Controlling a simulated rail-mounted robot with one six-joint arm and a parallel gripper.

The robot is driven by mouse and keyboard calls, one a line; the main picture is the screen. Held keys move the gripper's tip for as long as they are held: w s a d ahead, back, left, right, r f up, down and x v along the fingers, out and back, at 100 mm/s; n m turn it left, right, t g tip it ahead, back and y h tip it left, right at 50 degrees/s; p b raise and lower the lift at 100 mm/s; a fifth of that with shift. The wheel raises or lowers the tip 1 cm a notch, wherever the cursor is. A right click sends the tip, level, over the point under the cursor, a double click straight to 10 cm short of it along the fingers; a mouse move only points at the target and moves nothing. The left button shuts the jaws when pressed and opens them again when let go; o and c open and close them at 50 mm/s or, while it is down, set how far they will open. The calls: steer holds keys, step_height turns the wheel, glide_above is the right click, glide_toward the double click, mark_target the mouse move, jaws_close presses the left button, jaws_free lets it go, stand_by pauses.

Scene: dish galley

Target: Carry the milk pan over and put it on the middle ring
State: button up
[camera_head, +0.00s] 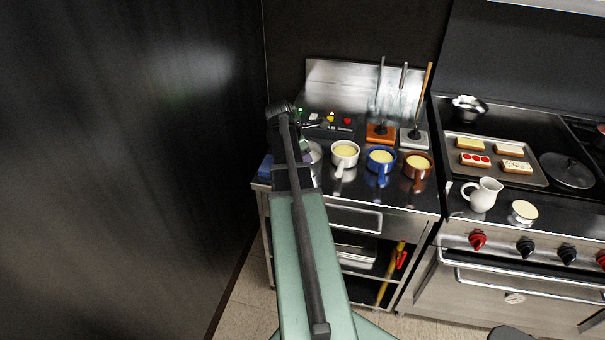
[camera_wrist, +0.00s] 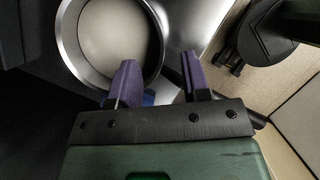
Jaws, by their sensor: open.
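A round steel pan with pale contents (camera_wrist: 112,38), which I take to be the milk pan, fills the upper left of the wrist view. In the head view a steel pan (camera_head: 315,153) is mostly hidden behind my arm. My gripper (camera_wrist: 159,62) is open, with its purple fingers apart beside the pan's lower right rim. The left finger overlaps the rim in the picture; I cannot tell whether they touch. A bit of blue (camera_wrist: 149,98) shows between the fingers, mostly hidden. I cannot make out the middle ring.
White (camera_head: 345,155), blue (camera_head: 380,161) and brown (camera_head: 418,166) pots stand in a row on the counter. A bread tray (camera_head: 540,178), a white jug (camera_head: 483,194) and a dark lid (camera_head: 568,171) are on the range. A dark wall (camera_head: 120,170) stands at left.

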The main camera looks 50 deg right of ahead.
mark_target(313, 175)
steer(key=b+x, duration=0.5)
steer(key=shift+w+f, duration=0.2)
steer(key=shift+f, duration=0.15)
steer(key=shift+r, duration=0.25)
steer(key=shift+s+p, duration=0.1)
steer(key=shift+p, duration=0.2)
jaws_close()
